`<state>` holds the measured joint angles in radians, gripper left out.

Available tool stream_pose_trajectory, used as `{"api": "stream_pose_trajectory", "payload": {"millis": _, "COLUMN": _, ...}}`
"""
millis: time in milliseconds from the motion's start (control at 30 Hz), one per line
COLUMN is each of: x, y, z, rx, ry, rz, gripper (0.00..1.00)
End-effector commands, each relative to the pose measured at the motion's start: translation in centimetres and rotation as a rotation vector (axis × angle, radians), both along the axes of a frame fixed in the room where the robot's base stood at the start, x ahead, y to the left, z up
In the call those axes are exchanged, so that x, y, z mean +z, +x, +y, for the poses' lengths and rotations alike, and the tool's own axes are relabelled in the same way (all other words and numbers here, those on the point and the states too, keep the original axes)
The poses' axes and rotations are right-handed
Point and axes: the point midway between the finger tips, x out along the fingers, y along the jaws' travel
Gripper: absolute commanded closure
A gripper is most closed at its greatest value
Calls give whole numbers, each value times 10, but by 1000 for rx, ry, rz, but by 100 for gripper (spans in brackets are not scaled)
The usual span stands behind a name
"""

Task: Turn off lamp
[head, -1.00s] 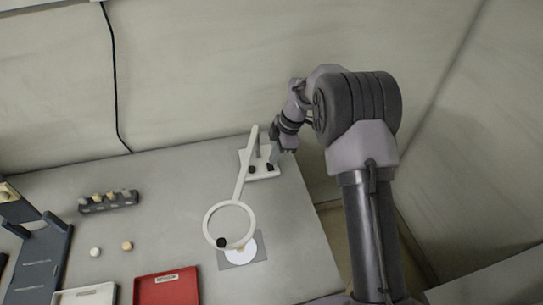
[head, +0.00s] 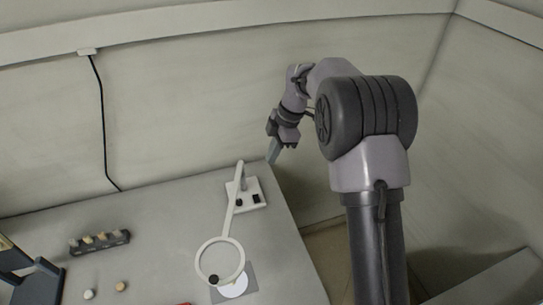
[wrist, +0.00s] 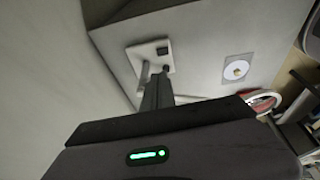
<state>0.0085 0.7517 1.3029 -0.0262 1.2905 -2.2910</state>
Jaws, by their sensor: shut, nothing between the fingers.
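The lamp has a white base plate (head: 248,186) at the back right corner of the table, a white arm and a ring-shaped head (head: 243,262). Two small black parts sit on the base, one a block (head: 256,198) like a switch. In the wrist view the base (wrist: 141,53) lies just beyond my fingertips, with a dark block (wrist: 162,50) on it. My gripper (head: 273,154) is shut and empty, pointing down above and behind the base, apart from it. Its fingers (wrist: 158,82) show in the wrist view.
A white disc on a grey card (head: 248,292) lies under the ring; it also shows in the wrist view (wrist: 237,70). A dark holder with several knobs (head: 99,242) and two small round pieces (head: 89,294) are at left. A black cable (head: 101,120) hangs on the wall.

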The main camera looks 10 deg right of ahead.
Motion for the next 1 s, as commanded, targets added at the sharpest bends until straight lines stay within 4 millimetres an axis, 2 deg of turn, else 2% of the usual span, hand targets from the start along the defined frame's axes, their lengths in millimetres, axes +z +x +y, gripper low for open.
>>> {"api": "stream_pose_trajectory", "payload": {"millis": 67, "x": -1, "y": 0, "z": 1, "rx": 1, "ry": -1, "rz": 3, "gripper": 100}}
{"api": "stream_pose_trajectory", "payload": {"millis": 233, "x": -26, "y": 7, "z": 23, "rx": 9, "ry": -8, "rz": 51, "gripper": 100}}
{"api": "stream_pose_trajectory", "payload": {"millis": 567, "x": -33, "y": 7, "z": 24, "rx": 9, "ry": -9, "rz": 53, "gripper": 100}}
{"api": "stream_pose_trajectory", "payload": {"millis": 667, "x": -48, "y": 7, "z": 28, "rx": 10, "ry": -9, "rz": 55, "gripper": 100}}
{"api": "stream_pose_trajectory", "payload": {"millis": 1000, "x": -120, "y": 4, "z": 49, "rx": 9, "ry": -9, "rz": 55, "gripper": 100}}
